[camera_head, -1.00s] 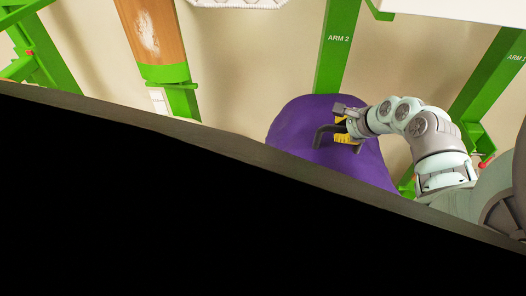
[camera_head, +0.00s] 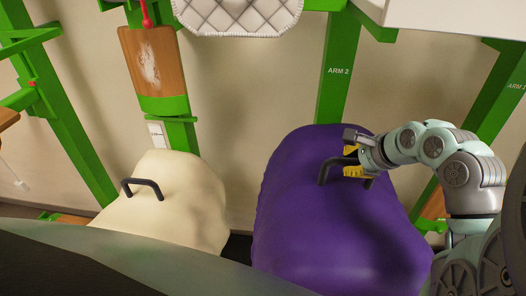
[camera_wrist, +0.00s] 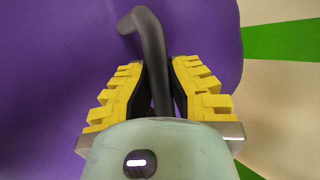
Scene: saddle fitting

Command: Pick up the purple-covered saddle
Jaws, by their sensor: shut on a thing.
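The purple-covered saddle (camera_head: 325,220) fills the lower middle of the head view, with a dark handle (camera_head: 322,172) on its top. My gripper (camera_head: 352,163) reaches in from the right, its yellow fingers at that handle. In the wrist view the dark handle (camera_wrist: 150,40) runs between the two yellow-padded fingers (camera_wrist: 159,90), and the gripper is shut on it. The purple cover (camera_wrist: 60,60) lies behind the fingers. The saddle's underside and what bears it are hidden.
A cream-covered saddle (camera_head: 175,205) with its own dark handle stands to the left. Green post ARM 2 (camera_head: 338,75) is behind the purple saddle. A wooden board (camera_head: 150,60) and a quilted white pad (camera_head: 240,15) hang at the back. A grey surface (camera_head: 130,260) crosses the lower left.

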